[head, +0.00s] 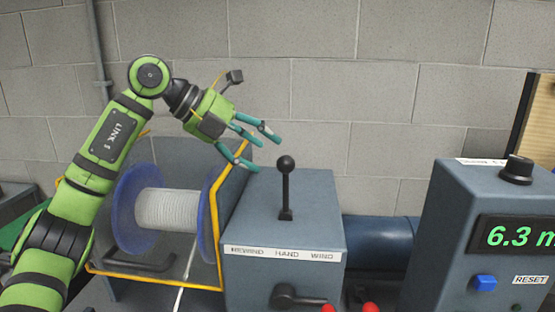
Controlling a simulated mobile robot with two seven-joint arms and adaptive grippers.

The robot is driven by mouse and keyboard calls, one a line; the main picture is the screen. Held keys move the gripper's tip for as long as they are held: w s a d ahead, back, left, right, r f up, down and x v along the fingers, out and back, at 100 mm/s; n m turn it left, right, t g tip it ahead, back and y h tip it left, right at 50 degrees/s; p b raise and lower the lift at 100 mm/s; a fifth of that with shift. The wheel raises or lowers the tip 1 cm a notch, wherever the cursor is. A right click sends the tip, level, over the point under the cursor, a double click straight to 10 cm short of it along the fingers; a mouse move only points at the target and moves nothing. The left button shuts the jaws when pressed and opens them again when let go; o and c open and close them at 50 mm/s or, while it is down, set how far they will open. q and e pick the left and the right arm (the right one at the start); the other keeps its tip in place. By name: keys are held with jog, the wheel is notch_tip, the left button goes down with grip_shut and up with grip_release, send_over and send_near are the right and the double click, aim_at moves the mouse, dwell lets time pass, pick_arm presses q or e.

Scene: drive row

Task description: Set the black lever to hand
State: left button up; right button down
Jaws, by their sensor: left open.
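The black lever (286,185) with a ball knob stands nearly upright from the top of a grey-blue box (325,215). A label strip (283,254) on the box's front edge reads REWIND, HAND, WIND from left to right. The lever's base sits roughly above the word HAND. My left gripper (252,146) is open and empty, up and left of the knob, with its teal fingers pointing right and apart from the lever. My right gripper is not in view.
A white cable reel (167,210) with blue flanges sits left of the box behind a yellow-edged guard (216,225). A black crank handle (298,298) is on the box's front. A counter unit (480,240) reading 6.3 stands at right. A block wall is behind.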

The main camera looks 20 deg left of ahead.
pick_arm(q)
jog(key=v, duration=0.5)
jog(key=shift+f, duration=0.1)
dwell(0.4)
